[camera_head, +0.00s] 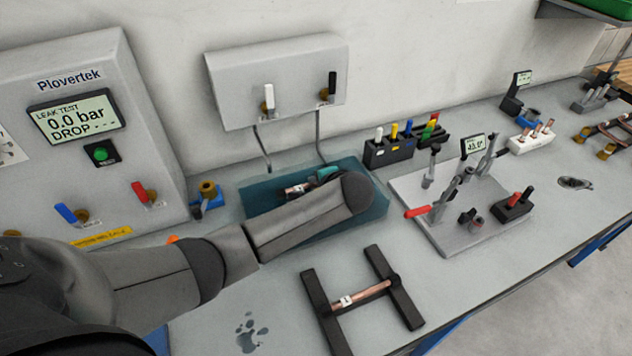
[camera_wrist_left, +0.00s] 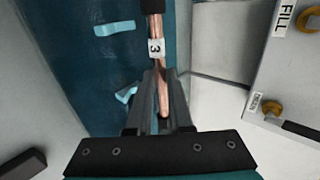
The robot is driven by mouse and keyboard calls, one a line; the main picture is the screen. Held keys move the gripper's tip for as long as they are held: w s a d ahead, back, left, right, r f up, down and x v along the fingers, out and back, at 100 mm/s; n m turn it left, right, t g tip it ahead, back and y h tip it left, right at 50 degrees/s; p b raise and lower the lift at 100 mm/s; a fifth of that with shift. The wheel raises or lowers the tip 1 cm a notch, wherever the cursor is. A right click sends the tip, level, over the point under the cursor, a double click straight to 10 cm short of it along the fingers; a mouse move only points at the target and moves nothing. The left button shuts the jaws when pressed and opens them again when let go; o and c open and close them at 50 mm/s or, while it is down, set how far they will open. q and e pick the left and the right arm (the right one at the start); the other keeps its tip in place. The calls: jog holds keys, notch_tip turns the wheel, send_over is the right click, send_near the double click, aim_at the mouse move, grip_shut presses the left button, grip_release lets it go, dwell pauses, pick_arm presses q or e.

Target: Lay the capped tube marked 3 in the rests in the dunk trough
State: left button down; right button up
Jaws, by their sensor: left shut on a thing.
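The tube marked 3 (camera_wrist_left: 155,47) is copper with a white label and a black cap at its far end in the left wrist view. My left gripper (camera_wrist_left: 159,78) is shut on it just below the label. In that view the tube lies over the teal dunk trough (camera_wrist_left: 75,60), near its right wall. Two light-blue rests (camera_wrist_left: 114,28) show left of the tube, apart from it. In the head view the tube (camera_head: 297,190) shows over the trough (camera_head: 262,205), but my forearm hides most of the gripper. Its height above the rests is unclear. My right gripper is not seen.
A second labelled copper tube (camera_head: 362,294) lies across a black stand (camera_head: 401,291) in front. A clamp fixture (camera_head: 440,215) stands right of the trough. A wall box with two valves (camera_head: 280,82) hangs behind, its pipes reaching down near the trough. The leak tester (camera_head: 95,140) is left.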

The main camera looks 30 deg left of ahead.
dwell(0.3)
pick_arm(q)
jog(key=shift+f+b, duration=1.6)
jog(key=shift+f, duration=1.55)
jog(key=shift+s+f, duration=0.4)
jog(key=shift+f, duration=0.2)
jog(key=c, duration=0.8)
grip_release()
jog(key=shift+o, duration=0.3)
jog(key=shift+s+d+r, duration=0.1)
jog(key=shift+d+r, duration=0.25)
jog(key=shift+d, duration=0.05)
jog(key=p+v, duration=0.2)
jog(key=v, duration=1.3)
jog(key=shift+w+p, duration=0.25)
jog(key=shift+p, duration=0.1)
